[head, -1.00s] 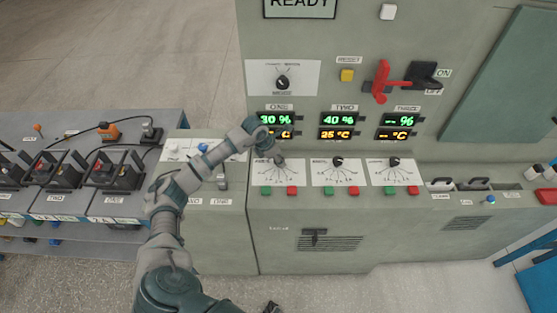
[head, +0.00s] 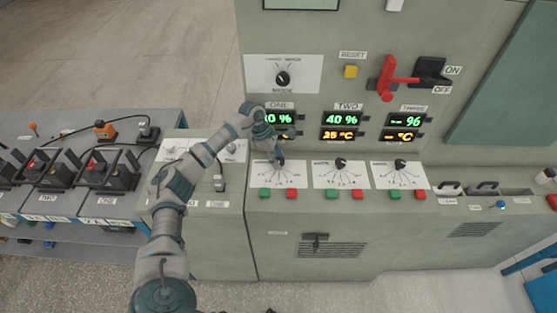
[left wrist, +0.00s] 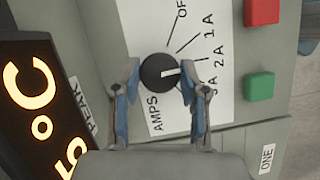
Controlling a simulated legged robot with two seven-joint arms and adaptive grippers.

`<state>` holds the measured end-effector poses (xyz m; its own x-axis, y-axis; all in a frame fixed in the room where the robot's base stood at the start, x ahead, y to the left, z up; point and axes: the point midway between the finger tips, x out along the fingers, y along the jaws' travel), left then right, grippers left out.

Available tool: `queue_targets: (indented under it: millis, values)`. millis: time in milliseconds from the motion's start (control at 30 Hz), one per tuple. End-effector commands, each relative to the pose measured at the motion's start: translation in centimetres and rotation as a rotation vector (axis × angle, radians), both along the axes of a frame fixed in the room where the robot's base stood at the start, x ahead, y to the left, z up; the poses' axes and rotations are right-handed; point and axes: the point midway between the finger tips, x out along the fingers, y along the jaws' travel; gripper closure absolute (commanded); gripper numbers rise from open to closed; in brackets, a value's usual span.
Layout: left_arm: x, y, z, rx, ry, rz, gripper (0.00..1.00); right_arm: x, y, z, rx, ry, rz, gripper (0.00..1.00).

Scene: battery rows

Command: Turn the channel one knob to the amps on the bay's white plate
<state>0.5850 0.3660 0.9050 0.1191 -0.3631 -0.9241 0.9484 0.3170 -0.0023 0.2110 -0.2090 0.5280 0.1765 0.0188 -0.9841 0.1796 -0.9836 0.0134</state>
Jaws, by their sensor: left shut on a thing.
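The channel one knob (left wrist: 158,71) is black and round with a white pointer line, on a white dial plate (left wrist: 140,25) marked OFF, 1 A, 2 A and a further mark partly behind a finger. The pointer aims right in the left wrist view, near the 2 A side; its exact mark is unclear. My left gripper (left wrist: 160,76) is shut on the knob, a blue-padded finger on each side. In the head view my left gripper (head: 277,157) covers most of this knob on the leftmost dial plate (head: 262,178). My right gripper is not in view.
Channel two (head: 341,164) and three (head: 400,165) knobs sit to the right. Green (head: 264,194) and red (head: 291,195) buttons lie below channel one. Displays (head: 341,119) are above.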

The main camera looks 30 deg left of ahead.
Motion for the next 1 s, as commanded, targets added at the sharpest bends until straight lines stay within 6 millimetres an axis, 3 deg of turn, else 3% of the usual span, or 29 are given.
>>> queue_targets:
  millis: [567, 600, 700, 1000]
  values:
    - [0.24, 0.29, 0.39, 0.003, -0.011, -0.03, 0.92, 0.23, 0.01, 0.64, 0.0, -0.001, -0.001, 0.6]
    - [0.24, 0.29, 0.4, 0.002, -0.011, -0.029, 0.55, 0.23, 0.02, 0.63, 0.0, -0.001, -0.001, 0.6]
    - [0.22, 0.26, 0.36, 0.002, -0.01, -0.029, 0.33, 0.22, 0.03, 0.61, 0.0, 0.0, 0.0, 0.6]
    - [0.1, 0.11, 0.28, 0.001, -0.005, -0.033, 0.33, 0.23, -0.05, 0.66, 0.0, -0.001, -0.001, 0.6]
